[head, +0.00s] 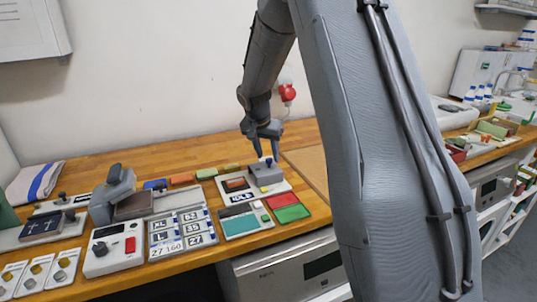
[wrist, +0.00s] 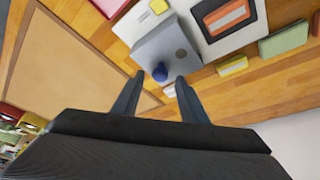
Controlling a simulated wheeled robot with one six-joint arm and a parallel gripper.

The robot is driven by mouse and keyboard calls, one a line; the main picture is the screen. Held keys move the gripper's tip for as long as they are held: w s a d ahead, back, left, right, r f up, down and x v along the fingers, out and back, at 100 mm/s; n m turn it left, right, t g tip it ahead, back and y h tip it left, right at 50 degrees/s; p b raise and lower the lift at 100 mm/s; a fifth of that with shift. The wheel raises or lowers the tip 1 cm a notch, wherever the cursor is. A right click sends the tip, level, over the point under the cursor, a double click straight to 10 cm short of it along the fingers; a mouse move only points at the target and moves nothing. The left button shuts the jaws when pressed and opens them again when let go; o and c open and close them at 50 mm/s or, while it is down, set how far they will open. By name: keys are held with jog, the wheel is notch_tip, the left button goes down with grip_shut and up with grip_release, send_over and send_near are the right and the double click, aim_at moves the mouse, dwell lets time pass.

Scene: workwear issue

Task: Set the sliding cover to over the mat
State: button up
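The sliding cover (head: 266,172) is a grey block on the right part of a white board (head: 283,188); it also shows in the wrist view (wrist: 165,45). A blue knob (wrist: 160,73) stands on it. To its left in the head view, a dark mat (head: 228,190) with an orange-red item on it lies uncovered; in the wrist view the mat (wrist: 202,10) is at upper right of the cover. My gripper (wrist: 159,78) is open, its fingertips on either side of the knob with gaps visible. I cannot tell their exact height against the knob.
A teal-and-grey panel (head: 241,223) and a red-and-green tray (head: 288,207) lie in front of the board. Several small coloured blocks (head: 182,179) line the back. A brown board (head: 307,168) lies to the right. A lever device (head: 112,195) and label panel (head: 180,232) stand left.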

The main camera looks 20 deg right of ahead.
jog(key=shift+x, duration=0.85)
grip_shut()
jog(key=a+b, duration=0.5)
jog(key=a, duration=0.7)
grip_release()
jog(key=shift+a, duration=0.2)
jog(key=shift+d, duration=0.15)
